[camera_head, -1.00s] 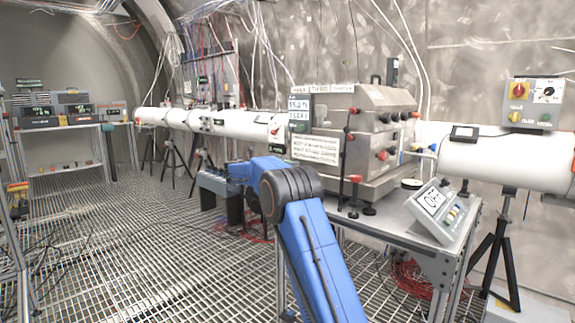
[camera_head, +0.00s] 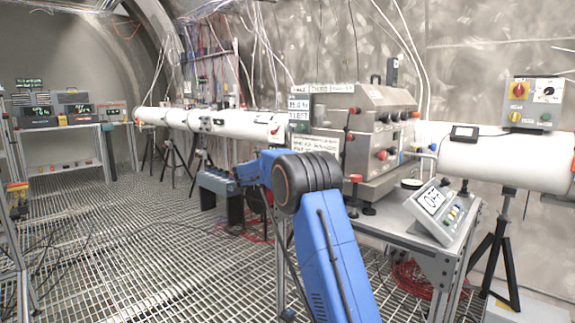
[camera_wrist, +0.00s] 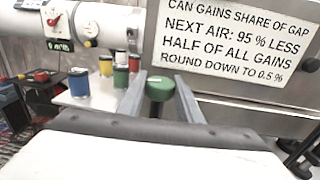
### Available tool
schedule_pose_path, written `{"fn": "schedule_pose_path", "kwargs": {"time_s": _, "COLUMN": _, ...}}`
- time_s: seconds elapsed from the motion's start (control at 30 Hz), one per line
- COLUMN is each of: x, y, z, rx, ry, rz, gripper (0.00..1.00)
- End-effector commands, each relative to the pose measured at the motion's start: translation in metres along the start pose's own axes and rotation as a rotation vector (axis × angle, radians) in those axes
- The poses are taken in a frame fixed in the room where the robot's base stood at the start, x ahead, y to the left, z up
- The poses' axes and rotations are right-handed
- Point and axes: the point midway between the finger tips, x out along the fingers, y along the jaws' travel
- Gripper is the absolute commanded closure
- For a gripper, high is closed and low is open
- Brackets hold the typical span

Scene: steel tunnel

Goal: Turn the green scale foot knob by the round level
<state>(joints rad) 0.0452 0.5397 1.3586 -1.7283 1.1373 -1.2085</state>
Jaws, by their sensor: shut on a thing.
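In the wrist view a round green knob (camera_wrist: 159,92) with a small white mark on its top stands between the two grey fingers of my gripper (camera_wrist: 161,80). My gripper is shut on this knob. The knob's lower part is hidden by the wrist's own body. In the head view my blue arm hides the gripper and the knob. I cannot pick out the round level with certainty in either view.
A white placard (camera_wrist: 235,45) on a metal box is close behind the knob. Several coloured containers, such as a blue one (camera_wrist: 79,83), stand to the left. In the head view the steel chamber (camera_head: 378,130) and a tilted display unit (camera_head: 436,208) stand on the bench.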

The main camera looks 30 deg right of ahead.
Motion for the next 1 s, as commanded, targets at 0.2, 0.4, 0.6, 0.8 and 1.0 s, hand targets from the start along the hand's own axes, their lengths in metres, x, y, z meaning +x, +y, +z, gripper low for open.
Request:
{"fn": "schedule_pose_path", "kwargs": {"time_s": 0.2, "x": 0.0003, "y": -0.0027, "z": 0.0003, "rx": -0.001, "ry": 0.001, "rz": 0.172, "gripper": 0.9}}
{"fn": "schedule_pose_path", "kwargs": {"time_s": 0.4, "x": 0.0004, "y": -0.002, "z": -0.0003, "rx": -0.002, "ry": 0.001, "rz": 0.304, "gripper": 0.9}}
{"fn": "schedule_pose_path", "kwargs": {"time_s": 0.6, "x": 0.0002, "y": -0.001, "z": -0.0004, "rx": -0.001, "ry": 0.001, "rz": 0.389, "gripper": 0.9}}
{"fn": "schedule_pose_path", "kwargs": {"time_s": 0.8, "x": -0.0002, "y": -0.0002, "z": -0.0002, "rx": 0.0, "ry": 0.0, "rz": 0.429, "gripper": 0.9}}
{"fn": "schedule_pose_path", "kwargs": {"time_s": 1.0, "x": -0.0005, "y": 0.0001, "z": -0.0001, "rx": 0.0, "ry": 0.0, "rz": 0.437, "gripper": 0.9}}
